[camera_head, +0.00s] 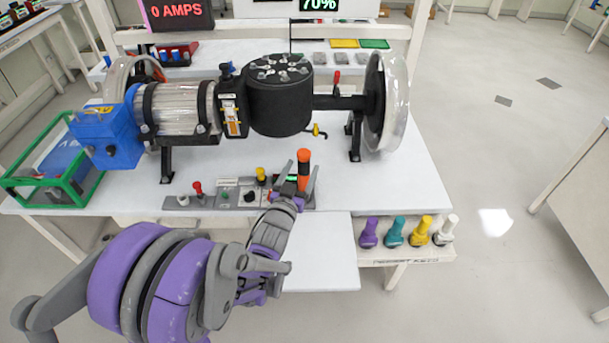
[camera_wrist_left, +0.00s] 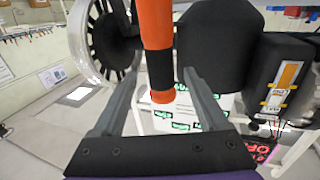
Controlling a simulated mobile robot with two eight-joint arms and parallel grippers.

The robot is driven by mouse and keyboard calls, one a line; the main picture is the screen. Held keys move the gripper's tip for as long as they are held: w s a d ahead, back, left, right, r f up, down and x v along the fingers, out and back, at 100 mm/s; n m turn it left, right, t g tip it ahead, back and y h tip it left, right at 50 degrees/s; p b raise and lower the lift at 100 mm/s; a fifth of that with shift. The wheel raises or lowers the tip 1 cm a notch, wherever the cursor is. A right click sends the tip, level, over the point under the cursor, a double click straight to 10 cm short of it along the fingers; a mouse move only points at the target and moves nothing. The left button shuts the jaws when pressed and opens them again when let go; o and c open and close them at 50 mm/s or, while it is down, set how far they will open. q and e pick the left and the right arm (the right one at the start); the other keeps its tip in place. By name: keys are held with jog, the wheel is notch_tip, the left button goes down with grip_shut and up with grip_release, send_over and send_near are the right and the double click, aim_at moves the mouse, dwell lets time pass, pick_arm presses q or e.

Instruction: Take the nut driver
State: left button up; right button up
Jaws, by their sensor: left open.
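The nut driver (camera_head: 304,168), with an orange and black handle, stands upright at the right end of a grey strip on the front edge of the white workbench. My left gripper (camera_head: 298,180) is open, with its fingers on either side of the handle in the head view. In the left wrist view the orange and black handle (camera_wrist_left: 156,35) reaches down between the open fingers (camera_wrist_left: 160,85). I cannot tell whether a finger touches it. Its lower end is hidden in the head view. My right gripper is not in view.
The grey strip (camera_head: 226,196) also holds red and yellow knobs. Above it is the chassis rig with a motor (camera_head: 178,108), a black hub (camera_head: 278,105) and a wheel (camera_head: 388,100). Purple, teal, yellow and white handles (camera_head: 420,230) stand in a rack at right. A green frame (camera_head: 45,197) is at left.

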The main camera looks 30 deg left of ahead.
pick_arm(q)
jog(key=shift+f+x, duration=0.15)
jog(key=shift+x, duration=1.4)
jog(key=shift+f+x, duration=0.15)
jog(key=shift+x, duration=1.4)
grip_shut()
